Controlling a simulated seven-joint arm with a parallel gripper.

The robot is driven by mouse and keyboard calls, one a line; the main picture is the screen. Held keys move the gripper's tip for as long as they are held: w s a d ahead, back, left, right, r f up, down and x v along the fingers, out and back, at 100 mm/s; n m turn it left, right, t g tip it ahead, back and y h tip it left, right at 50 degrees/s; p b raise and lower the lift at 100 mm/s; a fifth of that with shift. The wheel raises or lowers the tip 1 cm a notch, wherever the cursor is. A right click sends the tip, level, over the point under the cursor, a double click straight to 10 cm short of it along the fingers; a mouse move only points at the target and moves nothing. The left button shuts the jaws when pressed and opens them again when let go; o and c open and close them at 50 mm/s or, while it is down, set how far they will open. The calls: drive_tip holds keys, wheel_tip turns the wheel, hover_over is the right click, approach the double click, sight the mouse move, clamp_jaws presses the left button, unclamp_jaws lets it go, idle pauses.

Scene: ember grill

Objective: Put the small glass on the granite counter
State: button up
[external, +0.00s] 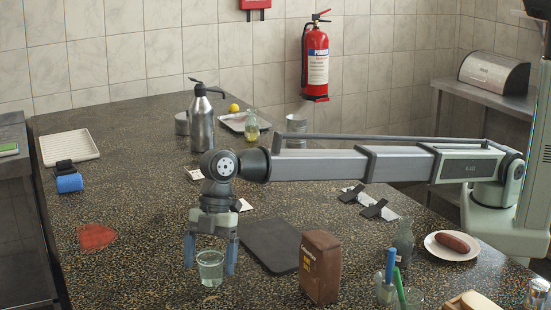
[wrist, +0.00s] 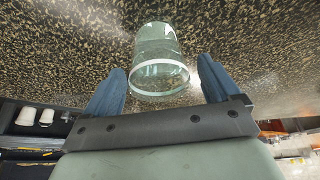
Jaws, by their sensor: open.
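The small glass (external: 210,268) is clear and upright, and appears to stand on the speckled granite counter (external: 130,215) near its front left part. My gripper (external: 210,262) is open, pointing down, with one blue finger on each side of the glass. In the wrist view the glass (wrist: 158,60) lies between and just beyond the two blue fingers (wrist: 158,88), with a visible gap on both sides. Whether the glass base fully touches the counter is hard to tell.
A dark board (external: 270,245) and a brown paper packet (external: 320,266) stand right of the glass. A red patch (external: 97,237) and a blue roll (external: 69,183) lie to the left. A steel bottle (external: 202,122) stands behind. The counter left of the glass is mostly clear.

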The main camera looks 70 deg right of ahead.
drive_tip(key=v, duration=1.1)
drive_tip(key=shift+o, duration=0.3)
idle(1.3)
